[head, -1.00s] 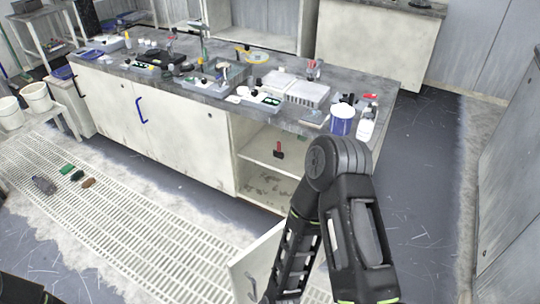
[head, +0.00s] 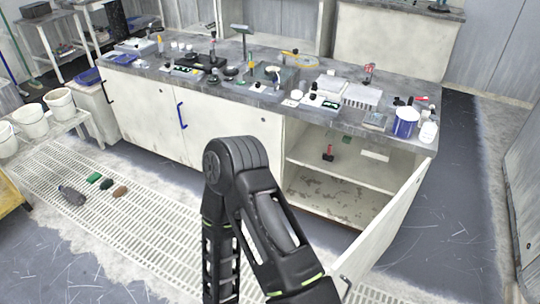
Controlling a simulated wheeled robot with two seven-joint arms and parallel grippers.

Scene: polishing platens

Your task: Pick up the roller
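A small red-and-black item (head: 328,153) stands on the shelf inside the open cabinet; it may be the roller, but it is too small to be sure. A red-topped tool (head: 369,73) stands on the counter near the white racks, and I cannot tell whether that is a roller either. One of my arms (head: 236,165) fills the lower middle of the head view, with its bent joint in front of the cabinet. Neither of my grippers shows in the head view.
The cabinet door (head: 385,228) stands open toward me at the right. The grey counter (head: 160,75) holds several tools, racks and a blue-and-white tub (head: 405,122). White buckets (head: 61,103) stand on a bench at left. Several small items, one a green block (head: 94,177), lie on the floor grating.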

